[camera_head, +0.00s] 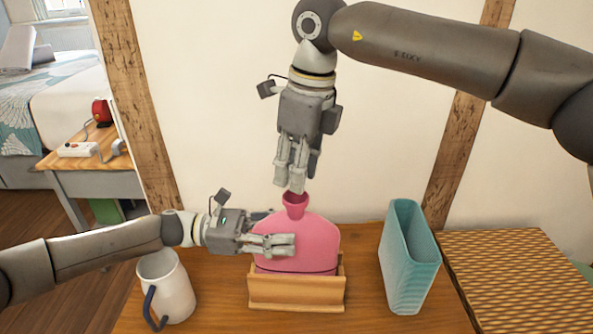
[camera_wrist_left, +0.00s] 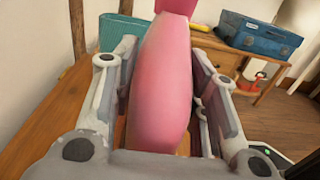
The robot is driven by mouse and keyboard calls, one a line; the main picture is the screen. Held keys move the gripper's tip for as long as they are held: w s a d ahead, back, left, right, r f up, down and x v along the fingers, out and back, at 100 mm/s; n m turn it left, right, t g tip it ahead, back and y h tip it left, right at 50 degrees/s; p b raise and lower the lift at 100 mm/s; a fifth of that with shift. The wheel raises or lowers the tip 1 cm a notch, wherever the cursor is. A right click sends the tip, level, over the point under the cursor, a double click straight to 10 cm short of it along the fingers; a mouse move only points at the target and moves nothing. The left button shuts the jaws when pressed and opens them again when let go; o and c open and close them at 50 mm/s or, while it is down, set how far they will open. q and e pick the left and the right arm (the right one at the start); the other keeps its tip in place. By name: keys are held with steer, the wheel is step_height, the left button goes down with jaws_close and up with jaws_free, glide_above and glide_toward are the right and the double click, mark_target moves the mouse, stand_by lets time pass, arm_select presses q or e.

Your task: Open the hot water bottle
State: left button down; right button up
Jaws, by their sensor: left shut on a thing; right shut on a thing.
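The pink hot water bottle (camera_head: 308,236) stands upright in a wooden holder (camera_head: 296,292) on the wooden table. My left gripper (camera_head: 292,243) is shut on the bottle's body from the left. In the left wrist view the bottle (camera_wrist_left: 163,85) fills the space between its fingers. My right gripper (camera_head: 293,188) points down right above the flared neck (camera_head: 296,205). Its fingers are close together at the neck's mouth, shut on the stopper. The stopper itself is hidden by the fingers.
A white mug (camera_head: 172,285) with a blue handle stands left of the holder. A teal vase (camera_head: 410,262) stands right of it. A woven box (camera_head: 520,275) is at the far right. The wall is close behind. The left wrist view shows a blue case (camera_wrist_left: 258,35) on another surface.

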step_height(320, 180, up, 3)
steer(key=shift+r, duration=0.15)
arm_select(q)
steer(key=c, duration=0.8)
jaws_free()
steer(key=shift+o, duration=0.2)
steer(key=shift+a, duration=0.15)
